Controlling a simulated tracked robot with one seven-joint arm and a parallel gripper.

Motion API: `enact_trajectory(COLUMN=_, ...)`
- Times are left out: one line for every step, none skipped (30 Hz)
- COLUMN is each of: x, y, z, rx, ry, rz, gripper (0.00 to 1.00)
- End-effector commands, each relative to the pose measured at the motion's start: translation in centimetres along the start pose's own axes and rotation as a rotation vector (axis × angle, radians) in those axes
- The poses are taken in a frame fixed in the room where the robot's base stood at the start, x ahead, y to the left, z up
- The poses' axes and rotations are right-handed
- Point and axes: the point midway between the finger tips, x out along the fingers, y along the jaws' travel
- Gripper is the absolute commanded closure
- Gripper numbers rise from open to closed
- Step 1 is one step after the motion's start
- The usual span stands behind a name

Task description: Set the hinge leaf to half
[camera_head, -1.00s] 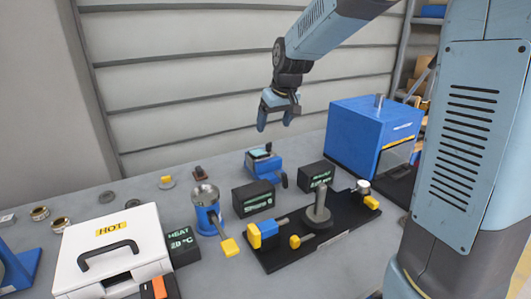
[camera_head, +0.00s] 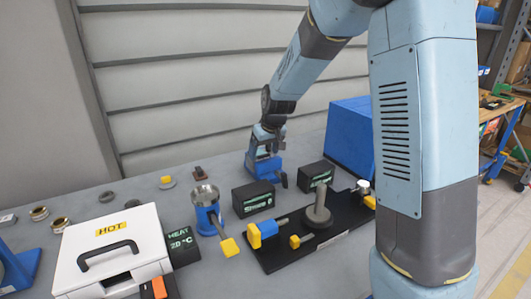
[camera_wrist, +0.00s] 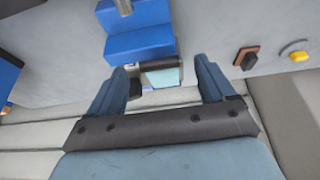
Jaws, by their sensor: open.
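A small blue fixture (camera_head: 264,170) stands at the back of the bench. In the wrist view this blue fixture (camera_wrist: 140,42) has a stepped body, and a pale teal plate in a grey frame (camera_wrist: 162,77) on its near side, which may be the hinge leaf; I cannot tell its angle. My gripper (camera_head: 267,148) is over the fixture and hides its top in the head view. In the wrist view my gripper (camera_wrist: 161,68) is open, with one finger on each side of the plate. I cannot tell whether either finger touches it.
A black display box (camera_head: 253,198) stands in front of the fixture, another (camera_head: 315,175) to its right. A blue cabinet (camera_head: 349,135) stands further right. A brown switch (camera_head: 200,174) and a yellow knob (camera_head: 166,181) lie left. The panelled wall is close behind.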

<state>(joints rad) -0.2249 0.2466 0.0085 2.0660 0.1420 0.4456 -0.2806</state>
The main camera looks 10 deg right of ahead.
Motion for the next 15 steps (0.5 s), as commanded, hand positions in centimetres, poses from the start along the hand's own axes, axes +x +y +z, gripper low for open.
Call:
enact_trajectory(x=0.5, y=-0.01, z=0.02, rx=0.0, ry=-0.001, rz=0.0, gripper=0.17)
enact_trajectory(x=0.69, y=0.0, z=0.01, rx=0.0, ry=0.0, rz=0.0, gripper=0.17)
enact_trajectory(x=0.89, y=0.0, z=0.0, rx=-0.001, ry=0.0, rz=0.0, gripper=0.17)
enact_trajectory(x=1.01, y=0.0, z=0.0, rx=-0.001, ry=0.0, rz=0.0, gripper=0.17)
enact_trajectory(x=1.1, y=0.0, z=0.0, rx=-0.001, ry=0.0, rz=0.0, gripper=0.17)
enact_trajectory(x=1.19, y=0.0, z=0.0, rx=-0.001, ry=0.0, rz=0.0, gripper=0.17)
enact_trajectory(x=1.24, y=0.01, z=0.0, rx=-0.001, ry=0.0, rz=0.0, gripper=0.17)
enact_trajectory(x=1.27, y=0.01, z=0.0, rx=-0.001, ry=0.0, rz=0.0, gripper=0.17)
enact_trajectory(x=1.29, y=0.01, z=0.0, rx=-0.001, ry=0.0, rz=0.0, gripper=0.17)
enact_trajectory(x=1.29, y=0.02, z=0.0, rx=-0.001, ry=0.001, rz=0.0, gripper=0.17)
enact_trajectory(x=1.28, y=0.02, z=0.0, rx=-0.001, ry=0.001, rz=0.001, gripper=0.17)
enact_trajectory(x=1.28, y=0.02, z=0.0, rx=-0.001, ry=0.001, rz=0.001, gripper=0.17)
enact_trajectory(x=1.28, y=0.02, z=0.0, rx=-0.001, ry=0.001, rz=0.001, gripper=0.17)
enact_trajectory(x=1.27, y=0.03, z=0.0, rx=-0.001, ry=0.001, rz=0.001, gripper=0.17)
enact_trajectory(x=1.27, y=0.03, z=0.0, rx=-0.001, ry=0.001, rz=0.001, gripper=0.19)
